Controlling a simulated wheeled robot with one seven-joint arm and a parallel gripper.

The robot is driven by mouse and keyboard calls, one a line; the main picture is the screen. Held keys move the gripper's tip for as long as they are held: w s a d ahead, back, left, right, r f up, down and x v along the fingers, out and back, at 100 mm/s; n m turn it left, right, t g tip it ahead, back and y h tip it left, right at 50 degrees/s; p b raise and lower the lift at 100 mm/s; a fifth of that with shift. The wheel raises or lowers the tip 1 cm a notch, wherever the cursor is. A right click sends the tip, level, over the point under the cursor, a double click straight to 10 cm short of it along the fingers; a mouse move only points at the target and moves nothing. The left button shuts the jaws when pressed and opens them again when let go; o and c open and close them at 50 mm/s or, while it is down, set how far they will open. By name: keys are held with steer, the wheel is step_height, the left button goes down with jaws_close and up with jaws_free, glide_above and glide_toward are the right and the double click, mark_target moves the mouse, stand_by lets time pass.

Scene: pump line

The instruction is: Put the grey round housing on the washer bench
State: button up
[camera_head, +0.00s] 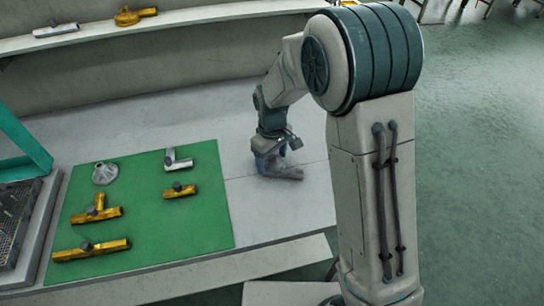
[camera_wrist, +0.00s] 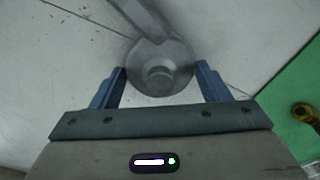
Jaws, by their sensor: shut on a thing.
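The grey round housing (camera_wrist: 160,78) has a round body with a central boss and a straight pipe running off it. In the wrist view it sits between the two blue fingers of my gripper (camera_wrist: 161,88), which is shut on it. In the head view my gripper (camera_head: 270,160) points down over the pale bench top, right of the green mat, with the grey housing (camera_head: 288,174) low under it. I cannot tell whether the housing touches the surface. No label shows which surface is the washer bench.
The green mat (camera_head: 150,230) on the pale bench (camera_head: 290,208) bears several yellow pipe fittings (camera_head: 92,250), a grey flanged part (camera_head: 104,173) and a silver elbow (camera_head: 178,160). A teal frame and dark grid tray (camera_head: 14,222) stand left. A back shelf (camera_head: 200,14) holds a yellow housing (camera_head: 134,16).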

mark_target(272, 156)
steer(key=shift+f, duration=0.2)
steer(key=o, duration=1.3)
steer(key=shift+r, duration=0.1)
step_height(272, 156, up, 12)
steer(key=shift+r, duration=0.2)
